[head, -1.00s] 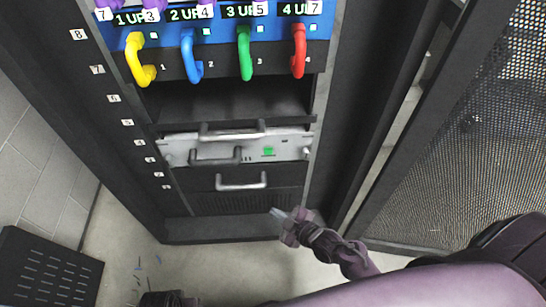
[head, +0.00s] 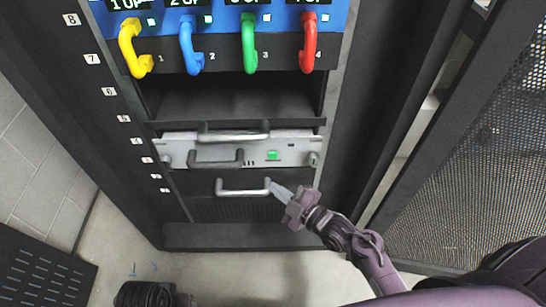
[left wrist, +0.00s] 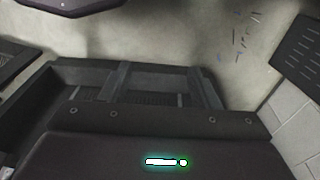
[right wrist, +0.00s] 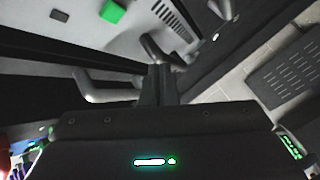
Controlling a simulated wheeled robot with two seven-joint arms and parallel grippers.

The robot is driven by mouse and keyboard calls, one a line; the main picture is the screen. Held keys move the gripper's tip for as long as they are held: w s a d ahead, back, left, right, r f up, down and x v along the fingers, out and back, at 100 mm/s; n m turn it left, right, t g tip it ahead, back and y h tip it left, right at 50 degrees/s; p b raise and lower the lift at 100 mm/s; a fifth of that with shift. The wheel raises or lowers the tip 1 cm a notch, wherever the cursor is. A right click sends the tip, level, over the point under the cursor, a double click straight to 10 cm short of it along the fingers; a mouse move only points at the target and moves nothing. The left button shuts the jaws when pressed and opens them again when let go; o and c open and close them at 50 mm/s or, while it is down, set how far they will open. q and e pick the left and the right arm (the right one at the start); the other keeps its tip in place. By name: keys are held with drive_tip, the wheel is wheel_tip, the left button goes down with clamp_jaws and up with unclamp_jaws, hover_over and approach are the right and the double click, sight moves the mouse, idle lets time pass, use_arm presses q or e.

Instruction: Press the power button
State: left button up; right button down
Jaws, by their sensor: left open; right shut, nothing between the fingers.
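The power button is a small green square (head: 272,155) on the front of a silver unit (head: 180,154) in the rack. It also shows at the top of the right wrist view (right wrist: 112,11). My right gripper (head: 273,187) is shut and empty. In the head view its tip appears below the green button, by the right end of the lower bar handle (head: 240,193); contact with the handle cannot be told. In the right wrist view the closed fingers (right wrist: 158,82) appear apart from the button. My left gripper (left wrist: 162,88) is open and empty over the floor.
Bar handles (head: 233,132) stick out around the silver unit. Above an empty bay (head: 235,98) are yellow (head: 130,50), blue, green and red handles. A mesh door (head: 450,170) stands open at right. A slotted dark panel (head: 40,275) lies at lower left.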

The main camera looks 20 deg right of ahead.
sight(273, 155)
use_arm(q)
drive_tip(key=shift+w+d+r+m+t+h+b, duration=0.1)
drive_tip(key=shift+w+d+m+t+h+b, duration=0.1)
drive_tip(key=shift+d+t+b, duration=0.25)
drive_tip(key=shift+w+d+f+m+t+h+b, duration=0.1)
drive_tip(key=shift+w+d+t+h+b, duration=0.15)
drive_tip(key=shift+d+b, duration=0.4)
drive_tip(key=shift+w+d+r+m+t+h+b, duration=0.1)
drive_tip(key=shift+w+d+t+h+b, duration=0.1)
drive_tip(key=shift+d+t+b, duration=0.3)
use_arm(e)
drive_tip(key=w+d, duration=0.2)
drive_tip(key=w, duration=0.5)
drive_tip(key=shift+w, duration=0.15)
use_arm(q)
drive_tip(key=shift+d, duration=0.1)
use_arm(e)
drive_tip(key=shift+d, duration=0.1)
drive_tip(key=shift+w+d, duration=0.1)
drive_tip(key=shift+w, duration=0.3)
